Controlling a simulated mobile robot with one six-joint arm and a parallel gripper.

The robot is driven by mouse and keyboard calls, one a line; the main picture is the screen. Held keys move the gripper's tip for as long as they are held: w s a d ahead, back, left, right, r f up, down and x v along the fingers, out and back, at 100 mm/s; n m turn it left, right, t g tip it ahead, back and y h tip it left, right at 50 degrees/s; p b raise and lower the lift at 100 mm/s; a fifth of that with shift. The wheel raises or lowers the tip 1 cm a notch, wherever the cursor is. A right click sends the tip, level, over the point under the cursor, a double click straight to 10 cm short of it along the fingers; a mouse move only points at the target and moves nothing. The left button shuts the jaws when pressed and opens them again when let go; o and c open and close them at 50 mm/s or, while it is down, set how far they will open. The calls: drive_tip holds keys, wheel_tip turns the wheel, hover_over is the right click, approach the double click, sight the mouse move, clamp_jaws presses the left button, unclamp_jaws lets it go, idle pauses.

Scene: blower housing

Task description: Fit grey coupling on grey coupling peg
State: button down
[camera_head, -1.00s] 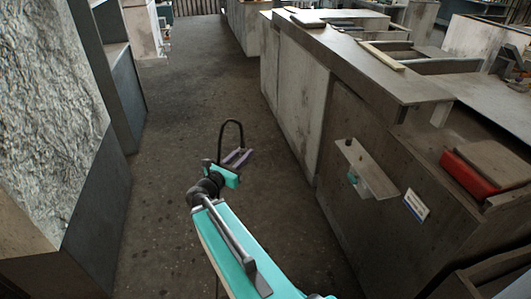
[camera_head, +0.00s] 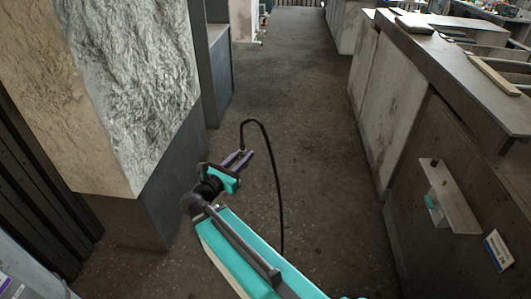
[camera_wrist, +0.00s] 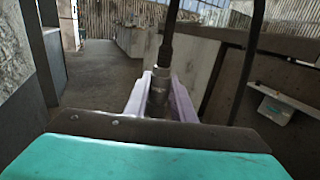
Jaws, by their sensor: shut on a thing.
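My gripper (camera_head: 242,160) is held out over the dark floor. In the wrist view its two pale purple fingers (camera_wrist: 160,98) are shut on the grey coupling (camera_wrist: 159,83), which stands upright between them. A black hose (camera_head: 272,165) runs from the coupling, arches up and hangs down toward the floor; it also shows in the wrist view (camera_wrist: 170,30). A pale bracket (camera_head: 460,200) with a teal piece (camera_head: 432,203) and a small dark knob sits on the cabinet side at right, well away from my gripper. I cannot make out the grey coupling peg.
A rough stone-like block (camera_head: 135,75) on a dark base (camera_head: 165,205) stands close at left. A long row of cabinets (camera_head: 390,100) runs along the right, with a small label (camera_head: 498,250) below the bracket. The floor aisle (camera_head: 290,90) between them is clear.

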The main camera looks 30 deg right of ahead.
drive_tip(key=a+n+t+y, duration=0.1)
drive_tip(key=a, duration=0.9)
drive_tip(key=shift+a+r+t, duration=0.2)
drive_tip(key=shift+a+t, duration=0.1)
drive_tip(key=shift+t, duration=0.1)
drive_tip(key=shift+s, duration=0.2)
